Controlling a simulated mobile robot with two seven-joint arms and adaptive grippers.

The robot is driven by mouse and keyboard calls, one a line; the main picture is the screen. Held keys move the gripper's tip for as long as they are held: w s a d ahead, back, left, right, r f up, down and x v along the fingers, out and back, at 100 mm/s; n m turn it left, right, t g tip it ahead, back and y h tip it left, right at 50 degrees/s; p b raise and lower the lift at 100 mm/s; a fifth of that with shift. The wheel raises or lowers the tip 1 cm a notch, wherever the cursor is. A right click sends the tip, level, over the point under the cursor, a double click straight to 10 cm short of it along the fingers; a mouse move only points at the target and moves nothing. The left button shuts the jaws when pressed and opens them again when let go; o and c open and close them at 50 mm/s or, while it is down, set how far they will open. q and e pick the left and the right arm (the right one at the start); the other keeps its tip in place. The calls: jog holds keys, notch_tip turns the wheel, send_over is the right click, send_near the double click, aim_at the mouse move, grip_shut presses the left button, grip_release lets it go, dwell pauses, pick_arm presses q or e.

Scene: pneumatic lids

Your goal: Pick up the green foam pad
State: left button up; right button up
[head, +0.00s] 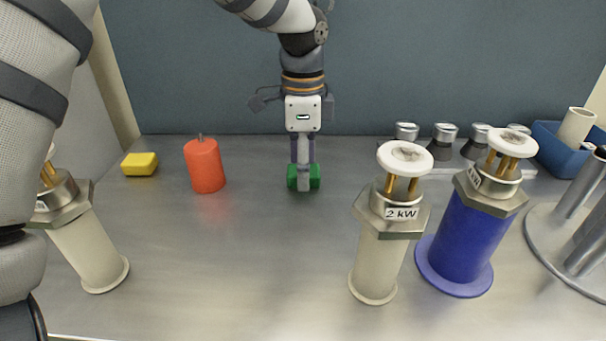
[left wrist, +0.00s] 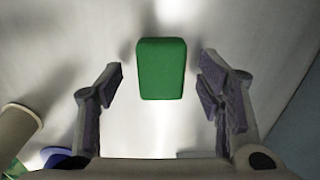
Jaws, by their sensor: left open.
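The green foam pad (head: 314,177) is a small green block on the grey metal table, near the middle. In the head view one finger of my left gripper (head: 303,176) hangs down in front of it and hides its middle. In the left wrist view the pad (left wrist: 161,68) lies between the two spread fingers of the left gripper (left wrist: 162,84), with a gap on each side. The left gripper is open and empty, pointing down. My right gripper is in neither view.
An orange-red cylinder (head: 205,167) and a yellow block (head: 140,164) stand left of the pad. A cream "2 kW" canister (head: 378,265) and a blue canister (head: 462,240) stand to the right; another cream canister (head: 90,250) is at left. The front middle is clear.

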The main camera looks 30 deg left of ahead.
pick_arm(q)
jog(key=shift+w+f, duration=0.1)
jog(key=shift+f, duration=0.4)
jog(key=c, duration=1)
jog(key=shift+r, duration=0.6)
jog(key=s+d+r, duration=0.1)
jog(key=d+r, duration=0.3)
jog(key=s+d+r, duration=0.2)
jog(key=d+r, duration=0.2)
jog(key=s+d+r+p, duration=0.1)
jog(key=s+d+r, duration=0.1)
jog(key=d+r, duration=0.2)
jog(key=shift+d, duration=0.55)
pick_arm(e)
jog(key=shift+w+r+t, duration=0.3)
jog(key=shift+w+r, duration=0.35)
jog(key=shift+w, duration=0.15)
